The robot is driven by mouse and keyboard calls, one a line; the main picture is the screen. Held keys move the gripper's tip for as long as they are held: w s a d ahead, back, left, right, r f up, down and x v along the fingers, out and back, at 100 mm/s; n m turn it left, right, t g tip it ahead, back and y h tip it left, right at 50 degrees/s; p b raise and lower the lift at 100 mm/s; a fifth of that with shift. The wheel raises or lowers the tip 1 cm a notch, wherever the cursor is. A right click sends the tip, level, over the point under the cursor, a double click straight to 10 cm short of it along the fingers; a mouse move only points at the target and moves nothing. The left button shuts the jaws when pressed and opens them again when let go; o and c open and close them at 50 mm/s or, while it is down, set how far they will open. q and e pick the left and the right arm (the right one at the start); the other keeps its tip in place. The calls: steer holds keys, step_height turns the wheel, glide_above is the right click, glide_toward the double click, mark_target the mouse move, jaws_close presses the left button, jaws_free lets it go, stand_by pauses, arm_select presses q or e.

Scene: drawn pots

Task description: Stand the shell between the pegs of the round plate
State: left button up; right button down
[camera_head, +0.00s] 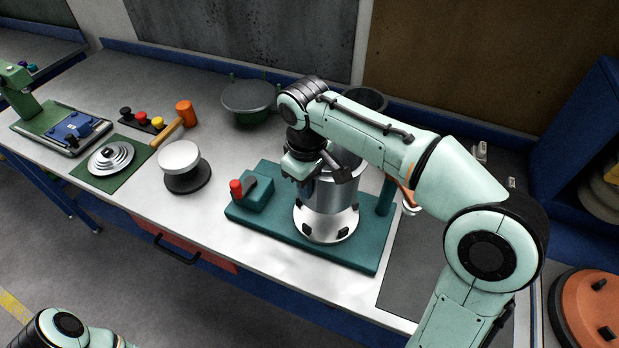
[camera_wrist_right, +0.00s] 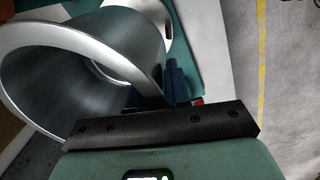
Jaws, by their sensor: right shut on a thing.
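The shell (camera_head: 337,196) is a hollow silver metal cylinder, open at the top. It looks about upright over the round plate (camera_head: 326,232), a pale disc with dark pegs on the teal base. I cannot tell whether its lower edge touches the plate. My right gripper (camera_head: 309,184) is shut on the shell's wall at its near left side and hides part of its rim. In the right wrist view, the shell (camera_wrist_right: 95,75) fills the left, the plate (camera_wrist_right: 158,12) shows beyond it, and the jaws (camera_wrist_right: 174,88) are at its wall. My left gripper is out of view.
A dark green pot (camera_head: 248,103) stands behind. The bench front is clear.

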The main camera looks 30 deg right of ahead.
mark_target(310, 207)
steer(key=shift+d+f+b, duration=0.1)
steer(key=shift+f+b, duration=0.2)
steer(key=shift+f, duration=0.35)
step_height(310, 207, down, 2)
steer(key=shift+s+f+b, duration=0.1)
steer(key=shift+f+b, duration=0.15)
steer(key=shift+b, duration=0.35)
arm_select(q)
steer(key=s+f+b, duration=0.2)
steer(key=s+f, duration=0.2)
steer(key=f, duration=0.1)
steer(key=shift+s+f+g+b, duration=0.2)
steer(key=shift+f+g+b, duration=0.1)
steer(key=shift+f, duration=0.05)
arm_select(e)
steer(key=shift+f, duration=2.65)
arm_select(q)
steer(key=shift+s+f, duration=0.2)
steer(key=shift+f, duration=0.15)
arm_select(e)
steer(key=shift+f, duration=0.55)
steer(key=c, duration=1)
jaws_free()
